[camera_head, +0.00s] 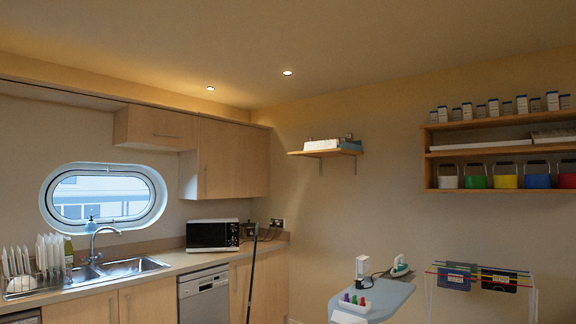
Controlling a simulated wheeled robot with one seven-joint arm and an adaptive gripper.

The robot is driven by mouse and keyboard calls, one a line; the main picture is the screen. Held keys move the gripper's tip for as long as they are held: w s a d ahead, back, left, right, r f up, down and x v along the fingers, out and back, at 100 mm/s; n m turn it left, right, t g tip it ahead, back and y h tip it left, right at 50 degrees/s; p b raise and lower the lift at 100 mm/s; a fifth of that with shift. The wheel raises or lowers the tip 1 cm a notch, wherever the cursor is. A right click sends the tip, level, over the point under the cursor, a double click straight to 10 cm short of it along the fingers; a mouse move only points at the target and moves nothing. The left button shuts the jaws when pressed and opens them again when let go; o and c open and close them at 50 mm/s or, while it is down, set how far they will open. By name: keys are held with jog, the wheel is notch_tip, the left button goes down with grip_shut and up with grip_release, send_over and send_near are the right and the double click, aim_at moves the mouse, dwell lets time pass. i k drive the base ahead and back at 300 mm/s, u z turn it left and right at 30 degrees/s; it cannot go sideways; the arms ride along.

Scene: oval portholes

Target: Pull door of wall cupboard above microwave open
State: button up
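The wall cupboard (228,150) is light wood and hangs on the back wall above the microwave. Its doors look shut. A thin vertical handle (206,180) shows near the lower left edge of its left door. The microwave (213,235) is white with a dark front and stands on the counter below the cupboard. My gripper is not in this view.
A counter (180,258) with a sink (118,268) runs below the cupboard, with a dishwasher (204,294) under it. A dark pole (252,280) stands in front of the base cupboards. An ironing board (375,299) and a drying rack (480,278) stand at the right.

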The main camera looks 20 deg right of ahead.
aim_at(221, 143)
jog(key=z, duration=0.1)
jog(key=i, duration=4.95)
